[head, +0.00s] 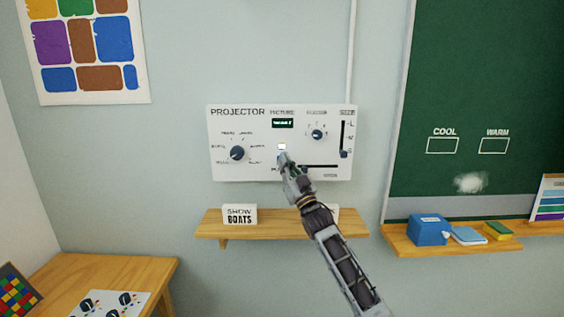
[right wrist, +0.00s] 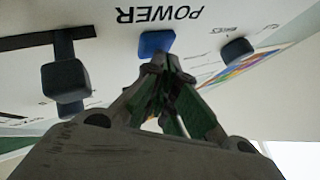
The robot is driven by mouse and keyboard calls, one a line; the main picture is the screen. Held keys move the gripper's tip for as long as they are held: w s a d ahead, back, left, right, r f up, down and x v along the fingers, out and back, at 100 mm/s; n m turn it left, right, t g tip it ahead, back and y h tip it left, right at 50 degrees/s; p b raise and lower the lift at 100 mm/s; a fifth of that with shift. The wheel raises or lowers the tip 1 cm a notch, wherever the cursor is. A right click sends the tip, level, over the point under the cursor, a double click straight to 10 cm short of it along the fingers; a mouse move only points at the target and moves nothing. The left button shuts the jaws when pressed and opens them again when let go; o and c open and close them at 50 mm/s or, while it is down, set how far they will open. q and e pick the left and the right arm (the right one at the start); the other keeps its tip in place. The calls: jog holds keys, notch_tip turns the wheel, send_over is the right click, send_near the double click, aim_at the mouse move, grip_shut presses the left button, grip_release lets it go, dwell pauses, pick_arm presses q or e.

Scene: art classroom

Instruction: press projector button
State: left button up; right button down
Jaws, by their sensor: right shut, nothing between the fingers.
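The white projector panel (head: 230,172) is mounted on the wall and carries dials, sliders, a small dark display (head: 283,123) reading in green, and a white square (head: 282,147). My right gripper (head: 284,160) is shut and empty, its tips at the lower middle of the panel. In the right wrist view the blue button (right wrist: 156,42) sits beside the upside-down word POWER. The right fingertips (right wrist: 160,62) are right at the button's edge; whether they touch it I cannot tell. In the head view the gripper hides much of that area. My left gripper is not in view.
A black slider knob (right wrist: 63,80) and another dark knob (right wrist: 237,49) flank the button. Below the panel is a wooden shelf (head: 270,232) with a SHOW BOATS card (head: 239,214). A green chalkboard (head: 470,80) stands to the right and a wooden table (head: 150,268) lower left.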

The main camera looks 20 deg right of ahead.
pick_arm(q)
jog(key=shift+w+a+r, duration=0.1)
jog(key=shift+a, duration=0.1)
pick_arm(e)
jog(key=shift+s, duration=0.1)
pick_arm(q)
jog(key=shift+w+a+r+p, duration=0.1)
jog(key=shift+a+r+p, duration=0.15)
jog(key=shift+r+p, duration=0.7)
pick_arm(e)
jog(key=s+a, duration=0.2)
jog(key=s, duration=0.4)
dwell(0.6)
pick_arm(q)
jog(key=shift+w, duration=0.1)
